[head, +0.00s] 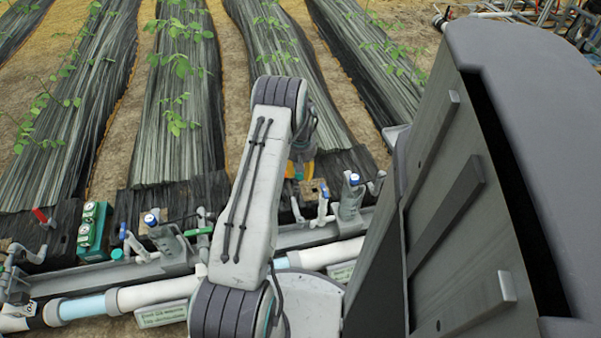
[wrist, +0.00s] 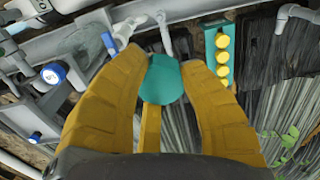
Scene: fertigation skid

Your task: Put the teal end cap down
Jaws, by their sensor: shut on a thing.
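The teal end cap (wrist: 162,80) is between the yellow fingers of my gripper (wrist: 162,62) in the wrist view. The fingers are shut on it, and its rounded face shows between their tips. Skid parts show behind the cap; I cannot tell how far off they are. In the head view a little of the yellow gripper (head: 299,169) shows behind my arm, above the skid. The cap is hidden there.
A teal block with yellow knobs (wrist: 222,56) is right of the fingers in the wrist view. A blue lever (wrist: 109,43) and a blue-capped fitting (wrist: 53,73) are left. In the head view green boxes (head: 92,230) and a white pipe (head: 155,292) line the skid.

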